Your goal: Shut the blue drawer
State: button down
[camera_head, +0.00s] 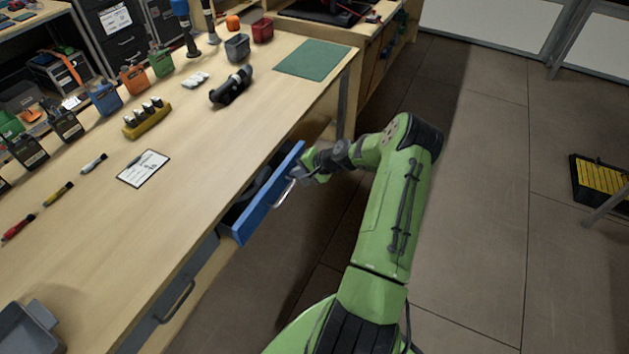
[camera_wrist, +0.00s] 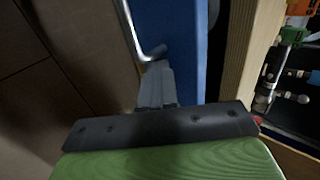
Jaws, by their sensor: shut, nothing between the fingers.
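The blue drawer (camera_head: 264,200) sticks out from under the wooden workbench in the head view, pulled partly open. Its dark inside shows behind the blue front, and a metal bar handle (camera_head: 284,192) is on that front. My gripper (camera_head: 309,167) is at the outer face of the drawer front, near the handle's far end. In the wrist view the shut fingers (camera_wrist: 157,82) are close to the blue front (camera_wrist: 186,45), beside the bent end of the handle (camera_wrist: 150,52). The fingers hold nothing. I cannot tell whether they touch the front.
The workbench top (camera_head: 200,150) carries a black flashlight-like tool (camera_head: 231,86), a yellow holder (camera_head: 147,118), a white card (camera_head: 143,168) and several pens. Another drawer handle (camera_head: 175,301) is nearer. The floor (camera_head: 490,190) to the right is open, with a yellow-topped black crate (camera_head: 602,182) farther off.

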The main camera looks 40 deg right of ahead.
aim_at(283, 162)
jog(key=w, duration=0.2)
jog(key=w+a, duration=0.1)
jog(key=w, duration=0.1)
jog(key=w+a, duration=0.1)
jog(key=shift+w+b, duration=0.4)
jog(key=shift+w+a+r, duration=0.1)
jog(key=shift+w+a, duration=0.05)
jog(key=shift+w, duration=0.05)
jog(key=shift+r, duration=0.1)
